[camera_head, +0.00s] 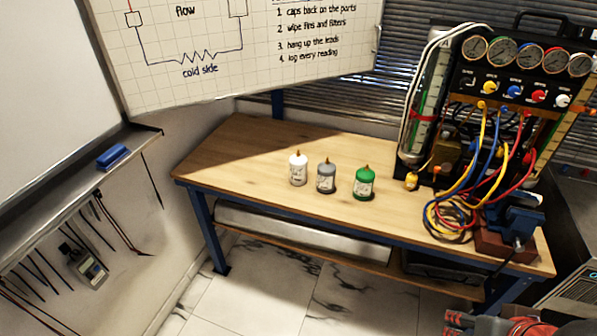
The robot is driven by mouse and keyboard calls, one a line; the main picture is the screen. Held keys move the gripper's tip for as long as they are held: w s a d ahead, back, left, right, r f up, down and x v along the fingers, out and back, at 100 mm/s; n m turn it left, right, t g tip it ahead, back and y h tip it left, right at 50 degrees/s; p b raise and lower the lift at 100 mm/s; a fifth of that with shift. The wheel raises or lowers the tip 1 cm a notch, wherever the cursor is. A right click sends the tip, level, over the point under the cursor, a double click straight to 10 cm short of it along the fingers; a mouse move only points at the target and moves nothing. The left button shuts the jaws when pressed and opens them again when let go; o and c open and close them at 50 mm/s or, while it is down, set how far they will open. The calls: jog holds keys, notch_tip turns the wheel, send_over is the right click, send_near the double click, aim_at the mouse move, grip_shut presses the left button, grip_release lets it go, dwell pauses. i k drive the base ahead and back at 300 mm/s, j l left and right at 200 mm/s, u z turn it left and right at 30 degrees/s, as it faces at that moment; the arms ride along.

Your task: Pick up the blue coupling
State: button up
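No loose blue coupling can be made out on the bench. The gauge rig (468,118) at the right carries a row of coloured round fittings under its dials, and one is a blue fitting (515,91) between a yellow and a red one. I cannot tell whether this is the coupling. A blue hose (491,145) hangs below it among yellow and red ones.
The wooden bench (250,165) holds a white bottle (298,170), a grey bottle (326,178) and a green bottle (364,184). A blue vice (513,216) stands at its right end. A blue eraser (112,156) lies on the whiteboard ledge. The bench's left part is clear.

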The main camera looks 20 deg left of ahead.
aim_at(471, 149)
jog(key=i+l+u, duration=0.15)
jog(key=u, duration=0.3)
jog(key=i+l+u, duration=0.15)
jog(key=u, duration=0.35)
jog(key=i+l+u, duration=0.1)
jog(key=l+u, duration=0.35)
jog(key=i+l+u, duration=0.1)
jog(key=l, duration=0.4)
jog(key=i+l, duration=0.1)
jog(key=l, duration=0.4)
jog(key=i+l+u, duration=0.15)
jog(key=l, duration=0.35)
